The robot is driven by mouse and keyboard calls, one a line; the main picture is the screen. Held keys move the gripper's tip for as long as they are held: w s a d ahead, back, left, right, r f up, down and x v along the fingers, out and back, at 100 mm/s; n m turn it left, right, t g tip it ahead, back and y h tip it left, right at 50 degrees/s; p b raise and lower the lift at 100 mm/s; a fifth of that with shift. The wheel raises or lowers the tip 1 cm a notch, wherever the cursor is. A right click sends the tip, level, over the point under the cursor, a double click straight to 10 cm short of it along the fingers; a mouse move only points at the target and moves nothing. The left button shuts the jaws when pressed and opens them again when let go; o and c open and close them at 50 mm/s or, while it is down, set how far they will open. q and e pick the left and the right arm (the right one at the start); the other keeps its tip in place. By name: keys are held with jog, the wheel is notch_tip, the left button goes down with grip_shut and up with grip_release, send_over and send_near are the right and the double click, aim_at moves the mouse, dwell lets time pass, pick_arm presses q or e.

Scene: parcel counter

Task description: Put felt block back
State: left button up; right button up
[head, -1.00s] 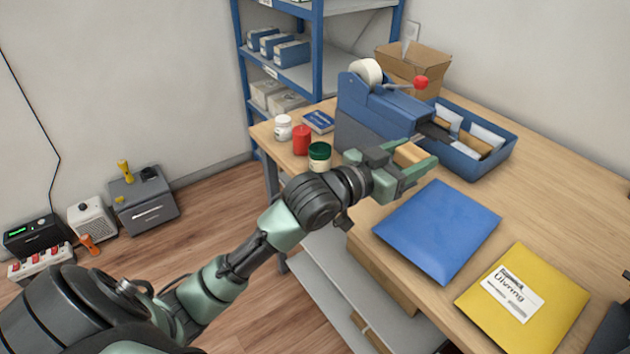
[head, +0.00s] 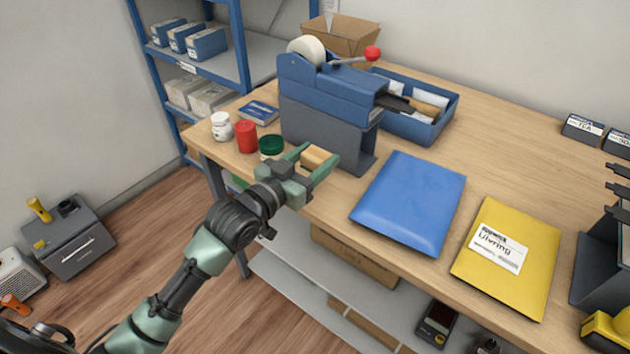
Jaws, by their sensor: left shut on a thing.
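My left gripper (head: 316,164) is shut on a small tan block (head: 318,157), which looks like the felt block. It is over the table's front edge, just in front of the blue and grey tape dispenser (head: 325,125). I cannot tell whether the block touches the table top. The dispenser has a white tape roll and a lever with a red knob. My right gripper is not in view.
A white jar (head: 221,127), a red jar (head: 246,136) and a green-lidded jar (head: 271,147) stand left of the gripper. A blue envelope (head: 411,203) and a yellow envelope (head: 506,257) lie to the right. A blue tray (head: 436,132) stands behind. Bare table (head: 510,150) lies at the back right.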

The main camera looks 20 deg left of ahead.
aim_at(316, 191)
pick_arm(q)
jog(key=shift+f, duration=3.3)
jog(key=shift+f, duration=0.15)
jog(key=o, duration=1.4)
jog(key=shift+r, duration=0.25)
jog(key=b+v, duration=0.1)
jog(key=v, duration=1.1)
